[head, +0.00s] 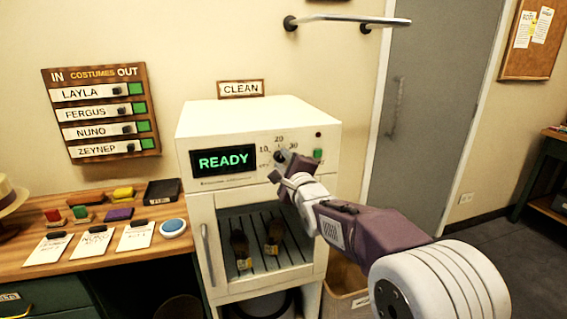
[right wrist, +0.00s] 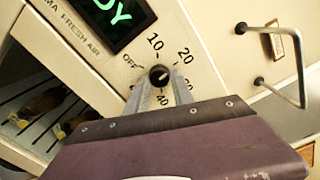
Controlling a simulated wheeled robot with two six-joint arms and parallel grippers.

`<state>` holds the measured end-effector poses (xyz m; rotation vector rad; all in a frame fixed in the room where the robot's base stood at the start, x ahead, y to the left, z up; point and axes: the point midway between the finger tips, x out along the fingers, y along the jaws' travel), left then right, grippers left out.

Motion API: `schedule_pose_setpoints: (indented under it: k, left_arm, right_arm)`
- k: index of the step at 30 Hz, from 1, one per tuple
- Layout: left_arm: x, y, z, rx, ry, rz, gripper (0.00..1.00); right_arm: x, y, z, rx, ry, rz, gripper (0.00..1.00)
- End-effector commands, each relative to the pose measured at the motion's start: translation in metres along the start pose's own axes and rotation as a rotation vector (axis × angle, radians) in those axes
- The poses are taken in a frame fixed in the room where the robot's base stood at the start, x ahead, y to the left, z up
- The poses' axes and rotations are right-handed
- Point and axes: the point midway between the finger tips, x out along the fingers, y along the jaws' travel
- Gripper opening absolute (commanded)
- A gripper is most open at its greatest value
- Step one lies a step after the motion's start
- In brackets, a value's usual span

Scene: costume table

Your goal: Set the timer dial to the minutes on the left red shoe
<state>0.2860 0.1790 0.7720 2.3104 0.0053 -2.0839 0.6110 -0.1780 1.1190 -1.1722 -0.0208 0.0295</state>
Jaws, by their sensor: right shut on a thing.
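The timer dial (head: 280,157) is a small dark knob on the white cabinet's front panel, right of the green READY display (head: 223,160). In the right wrist view the dial (right wrist: 159,75) sits among the marks OFF, 10, 20 and 40; I cannot tell clearly which mark it points to. My right gripper (head: 284,168) is at the panel, its two fingers (right wrist: 161,88) shut on either side of the knob. Two dark brownish shoes stand inside the cabinet, a left one (head: 240,248) and a right one (head: 273,236), each with a yellow tag too small to read. My left gripper is out of view.
A green button (head: 318,154) sits right of the dial. A wooden counter (head: 180,246) at left holds cards, coloured blocks and a round blue-topped item (head: 173,228). A metal rail (head: 345,19) sticks out from the wall above. A grey door (head: 420,120) stands behind my right arm.

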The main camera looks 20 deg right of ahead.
Motion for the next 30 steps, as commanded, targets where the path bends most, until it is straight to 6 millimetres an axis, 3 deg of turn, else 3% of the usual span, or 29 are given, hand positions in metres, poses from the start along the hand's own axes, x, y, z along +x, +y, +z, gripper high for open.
schedule_pose_setpoints:
  k: [10, 25, 26, 27, 30]
  left_arm:
    - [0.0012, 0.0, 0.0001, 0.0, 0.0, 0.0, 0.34]
    - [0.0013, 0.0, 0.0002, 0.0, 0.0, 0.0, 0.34]
    - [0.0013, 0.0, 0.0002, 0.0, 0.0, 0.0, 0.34]
    - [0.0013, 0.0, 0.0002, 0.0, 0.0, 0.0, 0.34]
    - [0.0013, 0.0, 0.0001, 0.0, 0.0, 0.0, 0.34]
  right_arm:
    - [-0.0001, 0.0019, -0.0008, 0.111, 0.002, 0.004, 0.0]
    - [0.0, 0.0026, -0.0011, 0.125, 0.003, 0.005, 0.0]
    - [0.0, 0.0026, -0.0011, 0.125, 0.003, 0.005, 0.34]
    - [0.0, 0.0026, -0.0011, 0.125, 0.003, 0.005, 0.45]
    - [0.0, 0.0021, -0.0008, 0.125, 0.002, 0.004, 0.49]
